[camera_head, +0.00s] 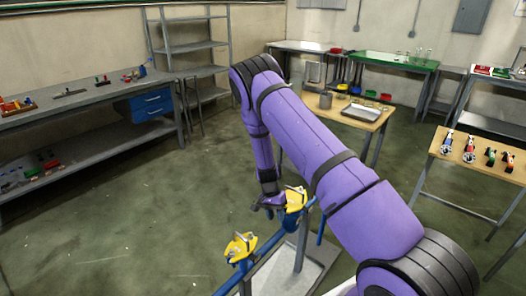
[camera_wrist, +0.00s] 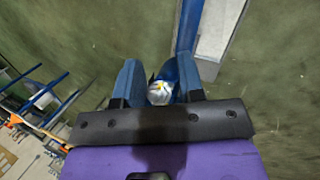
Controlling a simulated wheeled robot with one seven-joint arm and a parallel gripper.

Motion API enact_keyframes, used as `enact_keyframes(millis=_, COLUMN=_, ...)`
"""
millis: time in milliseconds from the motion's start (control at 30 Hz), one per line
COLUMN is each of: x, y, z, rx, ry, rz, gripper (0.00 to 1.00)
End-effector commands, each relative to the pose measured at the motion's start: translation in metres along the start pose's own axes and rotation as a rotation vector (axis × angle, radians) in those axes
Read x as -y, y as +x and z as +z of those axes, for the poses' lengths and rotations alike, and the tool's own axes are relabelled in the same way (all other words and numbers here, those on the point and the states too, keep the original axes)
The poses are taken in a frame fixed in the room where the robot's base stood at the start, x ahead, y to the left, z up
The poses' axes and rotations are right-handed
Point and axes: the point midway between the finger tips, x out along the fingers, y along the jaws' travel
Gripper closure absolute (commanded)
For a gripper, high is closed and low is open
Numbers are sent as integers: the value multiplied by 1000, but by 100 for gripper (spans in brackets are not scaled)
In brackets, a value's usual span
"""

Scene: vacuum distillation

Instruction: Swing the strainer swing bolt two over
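A blue pipe assembly (camera_head: 262,262) stands low in front of me with two yellow-topped fittings. The nearer yellow fitting (camera_head: 240,247) is clear of my arm. The farther yellow fitting (camera_head: 296,199) is right beside my gripper (camera_head: 268,204). In the wrist view my gripper (camera_wrist: 158,70) has its two blue fingers apart. A small whitish, rounded part with some yellow (camera_wrist: 158,93) shows between them; I cannot tell if either finger touches it. Which part is the strainer swing bolt is too small to tell.
A pale base plate (camera_head: 312,267) lies under the pipework. A wooden table (camera_head: 345,112) with a tray stands behind my arm, and another wooden table (camera_head: 470,158) is at the right. A long workbench (camera_head: 75,115) lines the left wall. The floor at left is clear.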

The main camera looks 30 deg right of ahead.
Motion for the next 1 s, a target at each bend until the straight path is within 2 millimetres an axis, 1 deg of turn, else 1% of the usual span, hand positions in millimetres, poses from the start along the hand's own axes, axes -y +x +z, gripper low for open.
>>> enact_keyframes(millis=200, x=3, y=7, z=4, rx=-112, ry=39, rz=24, gripper=65)
enact_keyframes(millis=333, x=5, y=8, z=5, rx=-177, ry=61, rz=32, gripper=65)
enact_keyframes(millis=400, x=5, y=-9, z=5, rx=-174, ry=63, rz=27, gripper=65)
enact_keyframes(millis=867, x=8, y=-86, z=19, rx=-171, ry=61, rz=28, gripper=65)
enact_keyframes(millis=1000, x=6, y=-109, z=24, rx=-166, ry=55, rz=18, gripper=65)
